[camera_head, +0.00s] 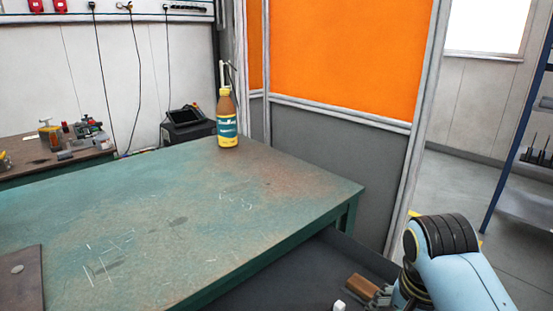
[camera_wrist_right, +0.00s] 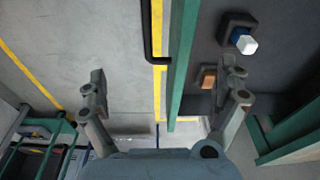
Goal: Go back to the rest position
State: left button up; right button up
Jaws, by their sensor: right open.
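My right arm comes in at the lower right of the head view, bent at a dark ribbed joint. My right gripper (camera_wrist_right: 165,82) shows in the wrist view with its two fingers spread wide and nothing held between them. In the head view only a small part of it shows near the bottom edge, beside the arm. Grey floor and a green table edge lie beyond the fingers in the wrist view. My left gripper is in neither view.
A green worktable (camera_head: 190,215) fills the left and middle. A brown bottle (camera_head: 227,125) stands upright at its far edge. A brown block (camera_head: 362,286) lies on a dark surface below the table. An orange-grey partition (camera_head: 340,150) stands behind. A blue-framed shelf (camera_head: 508,130) is at right.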

jog(key=s+d+r+n+t, duration=0.1)
jog(key=s+d+r+n, duration=0.3)
jog(key=s, duration=0.5)
jog(key=s+d+r+n+t, duration=0.1)
jog(key=s+r+n, duration=0.4)
jog(key=s, duration=0.5)
notch_tip(320, 180, down, 25)
jog(key=s+d+g, duration=0.1)
jog(key=d, duration=0.2)
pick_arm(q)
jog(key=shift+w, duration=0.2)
pick_arm(e)
jog(key=s+f+g, duration=0.1)
jog(key=s+f, duration=1.7)
jog(key=s, duration=0.1)
jog(key=shift+d+g, duration=0.3)
jog(key=shift+d, duration=0.15)
